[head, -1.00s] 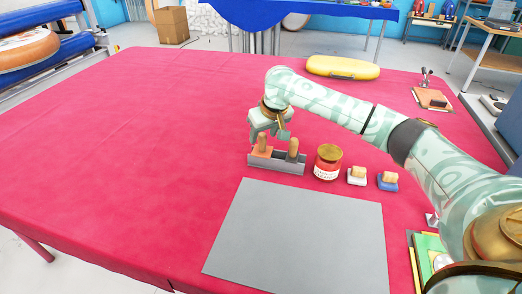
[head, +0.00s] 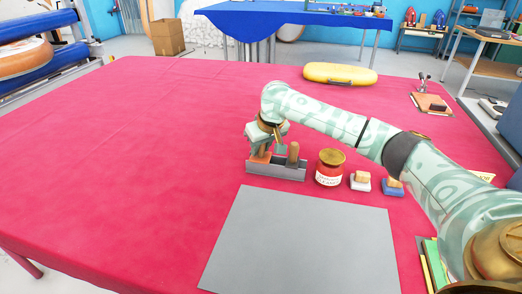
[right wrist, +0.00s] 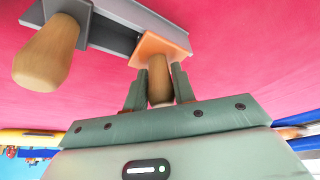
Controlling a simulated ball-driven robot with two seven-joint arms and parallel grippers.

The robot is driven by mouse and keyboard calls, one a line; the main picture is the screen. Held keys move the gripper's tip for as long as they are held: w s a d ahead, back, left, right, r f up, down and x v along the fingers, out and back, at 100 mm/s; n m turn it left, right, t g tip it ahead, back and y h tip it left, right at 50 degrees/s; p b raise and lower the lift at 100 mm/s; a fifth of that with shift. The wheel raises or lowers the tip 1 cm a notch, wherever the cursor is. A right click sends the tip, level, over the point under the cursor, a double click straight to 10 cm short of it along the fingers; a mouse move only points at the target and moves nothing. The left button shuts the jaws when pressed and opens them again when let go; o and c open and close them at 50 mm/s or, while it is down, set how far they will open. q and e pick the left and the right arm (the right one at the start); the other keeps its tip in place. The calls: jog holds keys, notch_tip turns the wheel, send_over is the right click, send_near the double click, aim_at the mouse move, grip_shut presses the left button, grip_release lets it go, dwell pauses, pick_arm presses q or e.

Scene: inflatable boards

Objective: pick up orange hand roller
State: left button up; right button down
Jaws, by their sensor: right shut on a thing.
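The orange hand roller (head: 260,157) stands in the left part of a grey rack (head: 276,171) on the red table. In the right wrist view its orange head (right wrist: 163,45) and wooden handle (right wrist: 159,88) show. My right gripper (head: 264,146) is shut on the handle, with one finger on each side of it in the right wrist view (right wrist: 159,88). The gripper hides most of the handle in the head view. A second roller with a wooden handle (head: 293,153) and grey head stands in the rack's right part. My left gripper is not in view.
A red and white tin (head: 330,168), a white block tool (head: 361,182) and a blue one (head: 393,187) stand right of the rack. A grey sheet (head: 300,240) lies in front. A yellow board (head: 340,74) lies behind. The table's left side is clear.

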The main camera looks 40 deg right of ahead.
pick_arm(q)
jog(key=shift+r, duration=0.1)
pick_arm(e)
jog(key=shift+r, duration=0.1)
jog(key=shift+r+p, duration=0.25)
jog(key=shift+p, duration=0.05)
notch_tip(320, 180, up, 3)
jog(key=shift+f+p, duration=0.2)
jog(key=shift+p, duration=0.8)
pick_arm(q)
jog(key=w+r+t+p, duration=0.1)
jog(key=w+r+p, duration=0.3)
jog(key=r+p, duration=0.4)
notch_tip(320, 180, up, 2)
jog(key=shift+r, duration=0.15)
pick_arm(e)
jog(key=s+d+r, duration=0.2)
jog(key=s+r, duration=0.2)
jog(key=s, duration=0.2)
jog(key=s+d+r, duration=0.2)
jog(key=s+r, duration=0.3)
jog(key=s, duration=0.2)
jog(key=shift+d+r, duration=0.3)
jog(key=shift+d, duration=0.05)
